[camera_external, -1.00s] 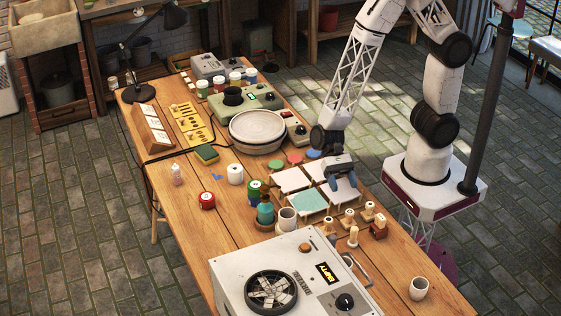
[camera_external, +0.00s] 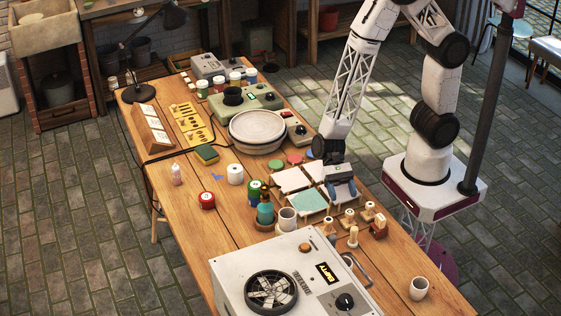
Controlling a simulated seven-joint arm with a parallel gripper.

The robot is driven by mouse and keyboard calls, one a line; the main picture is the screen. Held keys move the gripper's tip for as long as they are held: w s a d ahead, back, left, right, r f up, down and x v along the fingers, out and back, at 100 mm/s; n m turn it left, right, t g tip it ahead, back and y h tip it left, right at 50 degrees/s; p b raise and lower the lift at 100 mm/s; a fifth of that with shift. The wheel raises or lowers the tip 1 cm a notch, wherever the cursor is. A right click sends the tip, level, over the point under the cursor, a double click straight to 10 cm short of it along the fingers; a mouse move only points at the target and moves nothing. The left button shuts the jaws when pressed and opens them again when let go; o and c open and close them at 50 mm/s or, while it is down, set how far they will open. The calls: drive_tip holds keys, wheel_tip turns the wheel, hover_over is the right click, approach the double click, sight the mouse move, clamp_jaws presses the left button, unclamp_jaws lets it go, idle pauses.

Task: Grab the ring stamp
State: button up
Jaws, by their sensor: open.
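Several small stamps with wooden handles stand on the table to the right of the white tiles. One is the stamp in front (camera_external: 348,219), with another stamp (camera_external: 329,226) to its left and a third stamp (camera_external: 369,211) to its right. Their stamping faces are hidden, so I cannot tell which is the ring stamp. My gripper (camera_external: 342,190) is open and empty. It points down over the right-hand tiles, just behind the stamps and apart from them.
White tiles (camera_external: 293,180) and a pale green tile (camera_external: 308,202) lie left of my gripper. A light cup (camera_external: 287,218) and a teal bottle (camera_external: 265,210) stand beside them. A grey machine (camera_external: 240,270) fills the near table end. Another cup (camera_external: 419,288) stands near right.

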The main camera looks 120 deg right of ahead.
sight(350, 211)
drive_tip(key=shift+a+f, duration=0.1)
drive_tip(key=shift+a, duration=0.15)
drive_tip(key=shift+a, duration=0.1)
drive_tip(key=shift+x, duration=2.5)
drive_tip(key=shift+s+f, duration=0.1)
drive_tip(key=c, duration=1)
